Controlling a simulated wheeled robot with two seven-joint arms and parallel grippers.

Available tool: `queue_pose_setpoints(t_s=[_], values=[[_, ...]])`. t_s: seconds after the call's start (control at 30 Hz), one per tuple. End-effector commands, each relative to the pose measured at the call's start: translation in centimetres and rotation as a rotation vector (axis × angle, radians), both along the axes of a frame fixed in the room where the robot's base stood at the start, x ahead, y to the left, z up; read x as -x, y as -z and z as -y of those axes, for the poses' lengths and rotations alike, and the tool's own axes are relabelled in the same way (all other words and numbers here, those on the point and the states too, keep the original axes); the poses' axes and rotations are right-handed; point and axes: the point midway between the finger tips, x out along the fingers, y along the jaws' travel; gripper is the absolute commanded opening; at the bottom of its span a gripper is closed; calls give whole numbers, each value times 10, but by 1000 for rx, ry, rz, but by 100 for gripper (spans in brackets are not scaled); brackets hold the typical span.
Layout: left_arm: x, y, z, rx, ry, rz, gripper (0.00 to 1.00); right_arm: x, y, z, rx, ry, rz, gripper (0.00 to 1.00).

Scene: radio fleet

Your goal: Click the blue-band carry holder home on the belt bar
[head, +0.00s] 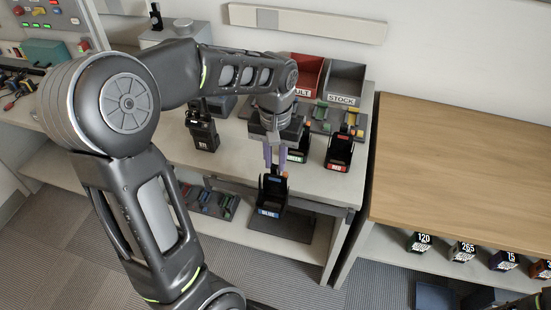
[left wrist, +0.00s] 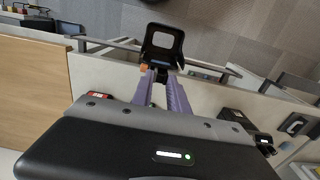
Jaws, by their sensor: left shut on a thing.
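The blue-band carry holder (head: 270,195) is a black open cradle with a blue label and a small orange tab. My left gripper (head: 274,165) has its purple fingers shut on the holder's upper part. The holder hangs by the bench's front edge; in the left wrist view the holder (left wrist: 162,45) shows as a dark frame beyond the fingertips (left wrist: 162,76). A dark bar along the bench front, apparently the belt bar (left wrist: 110,44), passes behind the holder there. I cannot tell whether they touch.
A red-labelled holder (head: 338,160) and a green-labelled holder (head: 299,153) stand on the bench (head: 235,165). A black radio (head: 203,132) stands left of them. A red bin (head: 308,75) and a grey STOCK bin (head: 343,82) are behind. The wooden tabletop (head: 460,155) at right is clear.

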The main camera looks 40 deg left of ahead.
Motion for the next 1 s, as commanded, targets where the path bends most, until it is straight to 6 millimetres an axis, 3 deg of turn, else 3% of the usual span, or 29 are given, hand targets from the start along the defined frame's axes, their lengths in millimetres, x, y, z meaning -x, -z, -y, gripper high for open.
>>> queue_pose_setpoints(t_s=[1.0], values=[[0, 10, 0, 0, 0, 0, 0, 0, 8, 0, 0, 0, 0, 36]])
